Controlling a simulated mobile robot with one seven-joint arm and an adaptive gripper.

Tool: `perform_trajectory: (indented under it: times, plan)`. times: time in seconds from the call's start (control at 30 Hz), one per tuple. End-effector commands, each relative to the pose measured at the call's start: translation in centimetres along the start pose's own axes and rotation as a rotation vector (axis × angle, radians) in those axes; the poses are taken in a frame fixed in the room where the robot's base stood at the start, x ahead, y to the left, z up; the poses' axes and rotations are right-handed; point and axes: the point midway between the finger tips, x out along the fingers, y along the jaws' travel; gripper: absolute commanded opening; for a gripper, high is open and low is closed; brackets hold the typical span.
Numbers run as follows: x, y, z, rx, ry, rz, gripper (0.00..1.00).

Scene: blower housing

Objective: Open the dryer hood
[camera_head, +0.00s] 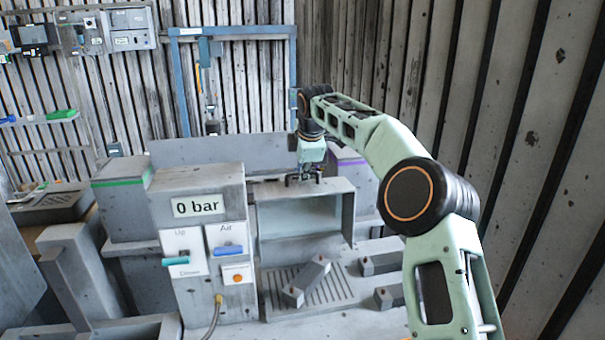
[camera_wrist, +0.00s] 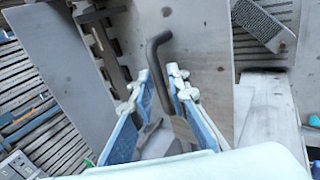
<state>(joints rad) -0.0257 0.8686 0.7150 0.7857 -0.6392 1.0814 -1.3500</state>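The dryer hood (camera_head: 304,186) is a grey, box-like cover at the middle of the head view, with a pale front panel and a grated tray below it. I cannot tell for certain whether it is shut or partly raised. A dark bent handle bar (camera_wrist: 154,52) stands on a grey panel in the wrist view. My gripper (camera_head: 303,180) is at the hood's top edge, pointing down. In the wrist view my gripper (camera_wrist: 160,72) has its fingers apart, with the bar running between them. Whether either finger touches the bar is unclear.
Left of the hood stands a control block (camera_head: 200,205) with a "0 bar" display, a teal Up/Down lever (camera_head: 176,261) and a blue Air lever (camera_head: 229,250). Grey blocks (camera_head: 306,283) lie on the slotted tray below and to the right. A corrugated wall is close behind my arm.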

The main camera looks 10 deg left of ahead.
Motion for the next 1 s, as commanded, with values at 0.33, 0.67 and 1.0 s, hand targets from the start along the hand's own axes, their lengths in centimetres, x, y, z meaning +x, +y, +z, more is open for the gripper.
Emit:
perform_trajectory:
  times: [0.33, 0.67, 1.0]
  plan:
    - [-6.6, 0.1, 0.2, 0.0, -0.004, 0.007, 0.15]
    - [-11.4, 0.1, 0.1, 0.001, -0.002, 0.006, 0.15]
    - [-12.0, 0.1, 0.1, 0.001, -0.001, 0.005, 0.15]
